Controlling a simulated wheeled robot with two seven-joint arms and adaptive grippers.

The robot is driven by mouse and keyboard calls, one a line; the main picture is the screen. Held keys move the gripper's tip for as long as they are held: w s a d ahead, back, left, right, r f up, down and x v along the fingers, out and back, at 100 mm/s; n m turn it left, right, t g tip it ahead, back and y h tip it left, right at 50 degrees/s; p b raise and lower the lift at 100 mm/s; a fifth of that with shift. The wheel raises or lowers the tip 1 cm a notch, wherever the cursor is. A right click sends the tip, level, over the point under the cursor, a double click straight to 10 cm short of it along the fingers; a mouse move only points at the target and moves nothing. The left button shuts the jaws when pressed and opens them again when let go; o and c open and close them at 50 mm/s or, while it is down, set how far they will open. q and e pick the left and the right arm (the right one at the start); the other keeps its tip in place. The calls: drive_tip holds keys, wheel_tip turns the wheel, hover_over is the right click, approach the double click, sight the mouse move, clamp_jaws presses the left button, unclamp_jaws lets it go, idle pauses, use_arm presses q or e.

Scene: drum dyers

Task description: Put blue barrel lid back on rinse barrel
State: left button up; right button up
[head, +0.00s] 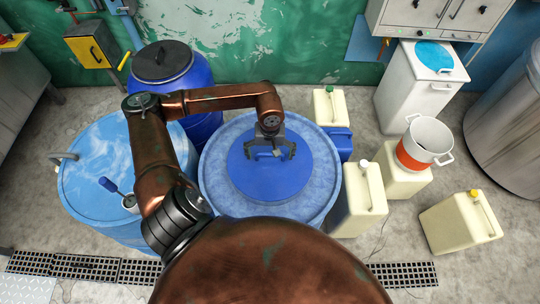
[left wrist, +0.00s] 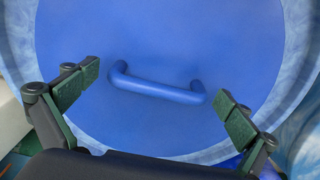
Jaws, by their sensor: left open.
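The blue lid (head: 262,180) is a flat round disc. It lies inside the paler, mottled blue rim of a round barrel (head: 214,178) in the middle of the head view. In the left wrist view the lid (left wrist: 190,40) fills most of the picture, with a raised blue bar handle (left wrist: 150,86) across it. My left gripper (head: 272,150) is above the lid, pointing down. In the left wrist view the gripper (left wrist: 159,84) is open and empty, with its fingers apart on either side of the handle. My right gripper is not in view.
An open pale-blue barrel (head: 90,165) stands at left, with a dark-blue, black-lidded barrel (head: 200,95) behind. Cream canisters (head: 357,215) stand close at right. A white-and-orange pot (head: 425,140) sits on one. A floor grate (head: 100,268) runs along the front.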

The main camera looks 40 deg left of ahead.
use_arm(q)
drive_tip(key=shift+r, duration=0.15)
wheel_tip(320, 180, up, 12)
idle(0.5)
idle(0.5)
